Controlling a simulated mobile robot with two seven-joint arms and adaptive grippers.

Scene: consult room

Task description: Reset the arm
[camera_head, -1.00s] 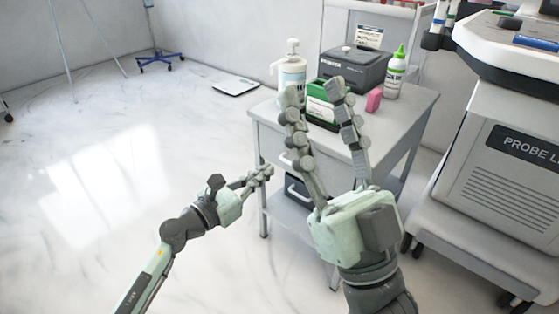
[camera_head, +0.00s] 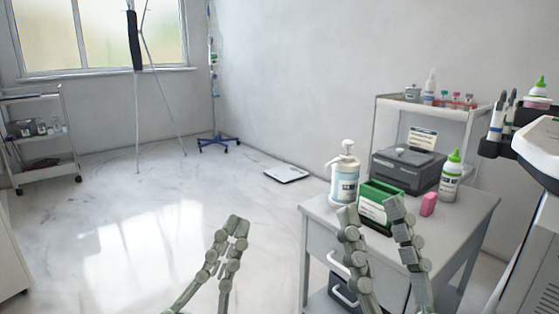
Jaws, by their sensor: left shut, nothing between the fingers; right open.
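My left gripper (camera_head: 239,228) is low in the middle of the head view, over the floor. Its fingers are together and hold nothing. My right gripper (camera_head: 369,210) is to its right, in front of the side table (camera_head: 471,215), with its fingers spread apart and nothing between them. Its fingertips overlap the front of the green box (camera_head: 384,194) in the picture; I cannot tell whether they touch it. The rest of both arms is below the frame.
A white machine (camera_head: 540,230) stands at right. A flat scale (camera_head: 286,174) lies on the floor.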

